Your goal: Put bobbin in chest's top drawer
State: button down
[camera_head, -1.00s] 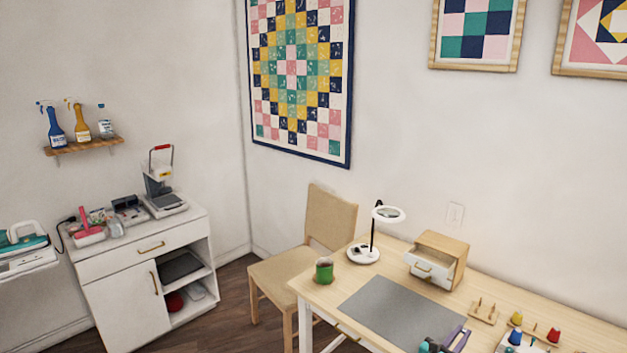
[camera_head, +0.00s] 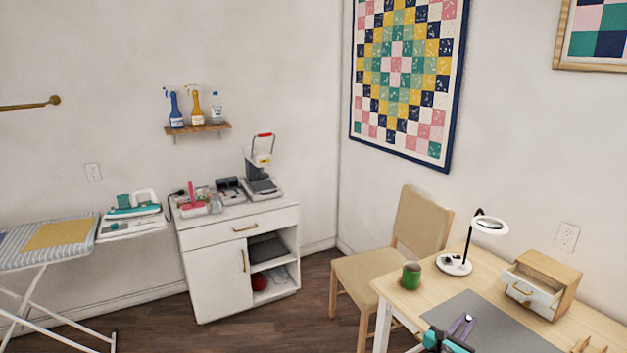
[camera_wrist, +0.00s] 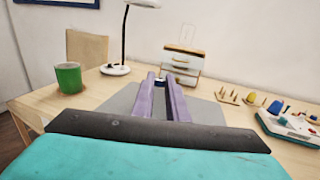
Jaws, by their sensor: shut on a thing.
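The small wooden chest (camera_head: 565,284) stands on the table against the wall. Its top drawer (camera_head: 530,291), with a white front, is pulled out. In the wrist view the chest (camera_wrist: 184,50) is straight ahead, beyond my fingertips. My gripper (camera_head: 466,320) is above the grey mat, in front of the chest and apart from it. In the wrist view its purple fingers (camera_wrist: 161,79) are shut on a small dark thing at their tips, which I take to be the bobbin (camera_wrist: 160,82). The fingers hide most of it.
A green mug (camera_head: 411,277) and a white lamp (camera_head: 454,264) stand left of the chest. A chair (camera_head: 400,245) is beside the table. The grey mat (camera_head: 490,310) looks clear.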

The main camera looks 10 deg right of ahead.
jog(key=w+a+r+n+t+y+b, duration=0.1)
jog(key=w+a, duration=0.2)
jog(key=a, duration=0.6)
jog(key=w+a+r+n+t+y+b, duration=0.1)
jog(key=w+a, duration=0.2)
jog(key=a, duration=0.6)
jog(key=w+a+r+n+t+y+b, duration=0.15)
jog(key=w+a, duration=0.25)
jog(key=a, duration=0.5)
jog(key=s+a+r, duration=0.2)
jog(key=a, duration=1)
jog(key=s+m+g+h, duration=0.1)
jog(key=s+d+f+m+g+h, duration=0.1)
jog(key=s, duration=0.1)
jog(key=s+d+f+m+g+h+b, duration=0.1)
jog(key=s, duration=0.1)
jog(key=shift+f, duration=0.1)
jog(key=shift+w+a, duration=0.1)
